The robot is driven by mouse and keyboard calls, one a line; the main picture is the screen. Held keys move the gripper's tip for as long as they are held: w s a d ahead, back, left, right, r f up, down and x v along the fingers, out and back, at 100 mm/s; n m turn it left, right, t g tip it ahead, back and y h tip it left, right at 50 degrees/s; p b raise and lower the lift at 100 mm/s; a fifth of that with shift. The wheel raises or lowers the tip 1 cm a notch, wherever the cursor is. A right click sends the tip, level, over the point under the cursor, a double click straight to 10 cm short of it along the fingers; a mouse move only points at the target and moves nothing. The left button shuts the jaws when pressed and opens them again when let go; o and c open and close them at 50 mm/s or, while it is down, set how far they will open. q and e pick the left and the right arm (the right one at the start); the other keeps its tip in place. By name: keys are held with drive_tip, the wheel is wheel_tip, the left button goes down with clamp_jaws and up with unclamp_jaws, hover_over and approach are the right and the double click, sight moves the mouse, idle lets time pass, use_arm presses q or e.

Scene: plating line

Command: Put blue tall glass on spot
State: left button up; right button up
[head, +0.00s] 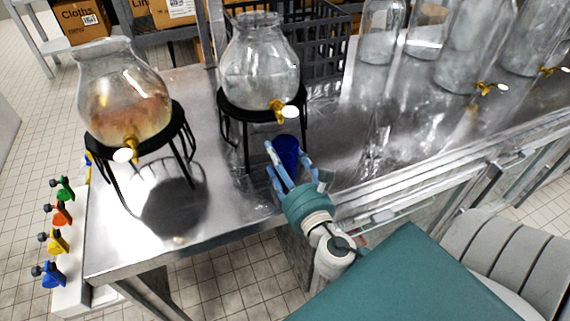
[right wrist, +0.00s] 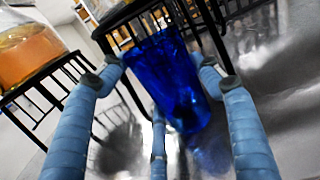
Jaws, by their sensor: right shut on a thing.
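The blue tall glass (head: 287,153) is at the front of the middle dispenser's black stand in the head view. My right gripper (head: 279,163) is shut on it, with light blue fingers on either side. In the right wrist view the glass (right wrist: 172,85) stands between the fingers of the right gripper (right wrist: 168,82), slightly tilted in the picture. I cannot tell whether its base touches the steel counter. The spot is not clearly marked in view. My left gripper is not in view.
A glass dispenser (head: 260,65) with a gold tap stands on a black stand (head: 233,98) just behind the glass. Another dispenser (head: 120,95) with amber liquid is at left. A black crate (head: 325,45) and clear glass vessels stand behind.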

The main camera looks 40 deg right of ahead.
drive_tip(key=shift+x, duration=1.35)
drive_tip(key=shift+f, duration=0.5)
drive_tip(key=o, duration=1.4)
drive_tip(key=shift+s, duration=0.1)
drive_tip(key=v, duration=1.2)
